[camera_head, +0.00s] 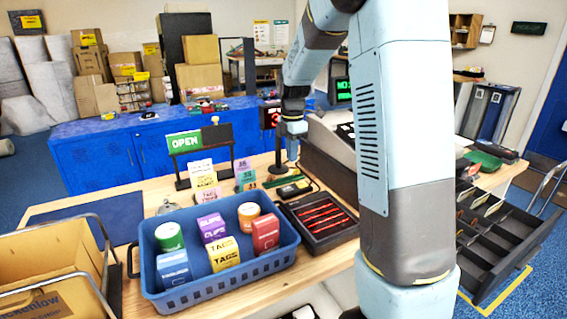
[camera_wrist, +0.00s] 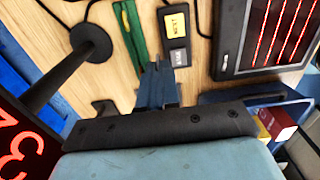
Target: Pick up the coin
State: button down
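I cannot make out a coin in either view. My gripper (camera_head: 291,152) hangs fingers-down above the back part of the wooden counter (camera_head: 345,268), beside a black post. In the wrist view, the two blue fingers (camera_wrist: 157,82) lie close together with no clear gap, and nothing shows between them. The counter below the fingertips holds a small black device with a yellow label (camera_wrist: 176,25) and a green strip (camera_wrist: 130,28), both just beyond the fingertips. My gripper body hides the lower part of the wrist view, and my arm hides part of the counter.
A blue basket (camera_head: 223,281) with several small boxes and round tubs stands at the front. A black tray with red lines (camera_head: 345,236) is to its right. A black post on a round base (camera_wrist: 90,42) and a red-digit display (camera_wrist: 22,150) are near my gripper. An open drawer (camera_head: 490,262) is right.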

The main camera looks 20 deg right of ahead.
jog(key=s+d+r, duration=0.3)
jog(key=s+r, duration=0.1)
jog(key=s, duration=0.4)
jog(key=shift+s+d+r, duration=0.25)
jog(key=shift+s+r, duration=0.05)
jog(key=shift+s, duration=0.1)
jog(key=shift+a, duration=0.1)
dwell(1.4)
